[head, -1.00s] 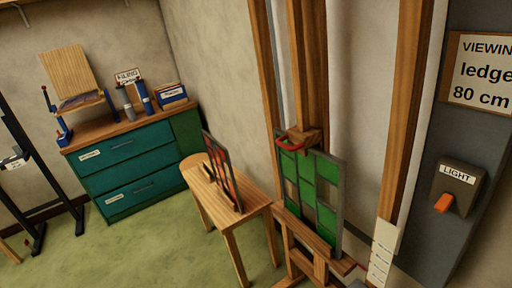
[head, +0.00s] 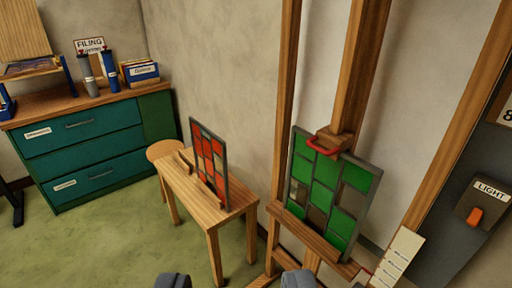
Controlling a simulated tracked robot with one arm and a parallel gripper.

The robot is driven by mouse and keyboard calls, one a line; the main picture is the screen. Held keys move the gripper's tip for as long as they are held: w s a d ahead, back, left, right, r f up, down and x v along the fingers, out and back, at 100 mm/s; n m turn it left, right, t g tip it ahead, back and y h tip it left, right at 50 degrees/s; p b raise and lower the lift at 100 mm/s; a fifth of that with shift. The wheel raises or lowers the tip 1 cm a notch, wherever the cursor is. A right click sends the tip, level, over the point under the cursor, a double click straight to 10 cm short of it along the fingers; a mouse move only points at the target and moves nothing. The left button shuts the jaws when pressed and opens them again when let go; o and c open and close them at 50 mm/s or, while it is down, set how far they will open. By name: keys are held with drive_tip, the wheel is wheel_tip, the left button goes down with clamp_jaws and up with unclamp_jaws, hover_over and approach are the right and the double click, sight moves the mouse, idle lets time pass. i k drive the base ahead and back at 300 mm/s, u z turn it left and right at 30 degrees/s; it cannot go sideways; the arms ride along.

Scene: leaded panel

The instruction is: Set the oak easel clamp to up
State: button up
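The oak easel (head: 358,75) stands at right of centre. Its clamp is a wooden block (head: 337,138) on the mast with a red handle (head: 321,147), sitting at the top edge of a green leaded panel (head: 325,175). The panel rests on the easel's wooden ledge (head: 305,235), and some of its panes look clear or brownish. My gripper (head: 235,282) shows only as two grey fingertips at the bottom edge, wide apart and with nothing seen between them. It is below and to the left of the clamp in the picture.
A wooden bench (head: 207,207) with a red leaded panel (head: 209,160) stands left of the easel. A teal drawer cabinet (head: 90,150) is at the back left. A light switch (head: 483,203) is on the grey board at right. Green floor is open at lower left.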

sight(331, 140)
drive_tip(key=u, duration=0.25)
drive_tip(key=i, duration=0.95)
drive_tip(key=z, duration=1.85)
